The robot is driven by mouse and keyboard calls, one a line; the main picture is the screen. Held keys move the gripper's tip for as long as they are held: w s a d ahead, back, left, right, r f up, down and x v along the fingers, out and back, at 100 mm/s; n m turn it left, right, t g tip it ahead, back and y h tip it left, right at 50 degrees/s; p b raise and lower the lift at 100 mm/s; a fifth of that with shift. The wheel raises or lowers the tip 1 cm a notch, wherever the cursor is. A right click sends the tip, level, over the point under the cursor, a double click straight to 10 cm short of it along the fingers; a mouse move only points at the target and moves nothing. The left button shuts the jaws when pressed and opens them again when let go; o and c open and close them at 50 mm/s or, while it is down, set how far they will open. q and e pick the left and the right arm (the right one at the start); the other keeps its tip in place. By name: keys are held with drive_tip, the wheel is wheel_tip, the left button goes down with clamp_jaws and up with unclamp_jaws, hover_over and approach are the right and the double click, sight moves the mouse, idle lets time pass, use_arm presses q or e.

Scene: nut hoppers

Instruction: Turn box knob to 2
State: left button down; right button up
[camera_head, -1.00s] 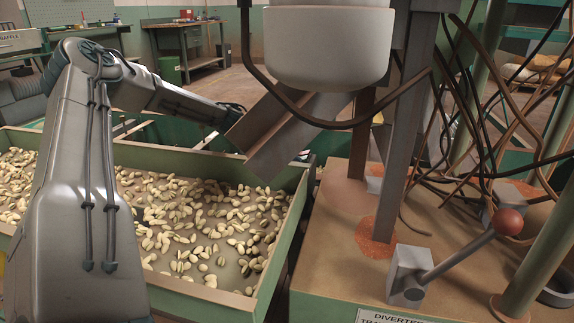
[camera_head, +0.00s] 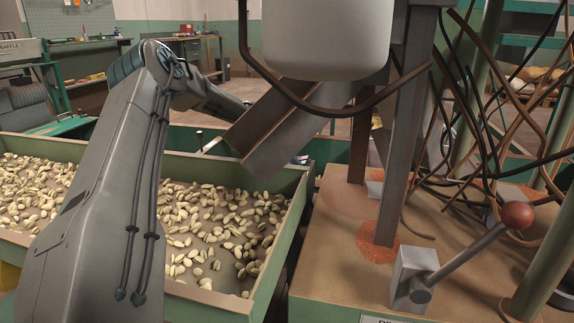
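No box knob that I can make out shows in the head view. A diverter lever with a red ball end (camera_head: 517,215) stands on the brown machine base (camera_head: 335,280) at the right, its shaft slanting up to the right from a grey block (camera_head: 412,277). A label at the base's front edge is mostly cut off by the bottom of the picture. My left arm rises from the lower left and reaches away to the back; its gripper is hidden behind the metal chute (camera_head: 285,125). My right arm and gripper are not in view.
A green bin (camera_head: 283,245) of pistachios fills the left and middle. A white hopper (camera_head: 328,40) hangs above the chute. Tangled cables and green posts crowd the right side. Workbenches (camera_head: 190,45) stand at the back.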

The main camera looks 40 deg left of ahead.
use_arm(q)
drive_tip(key=shift+w+m+g, duration=0.15)
drive_tip(key=shift+m+g, duration=0.45)
drive_tip(key=shift+g, duration=0.1)
drive_tip(key=shift+y, duration=0.3)
drive_tip(key=c, duration=1.2)
unclamp_jaws()
drive_tip(key=shift+g, duration=0.3)
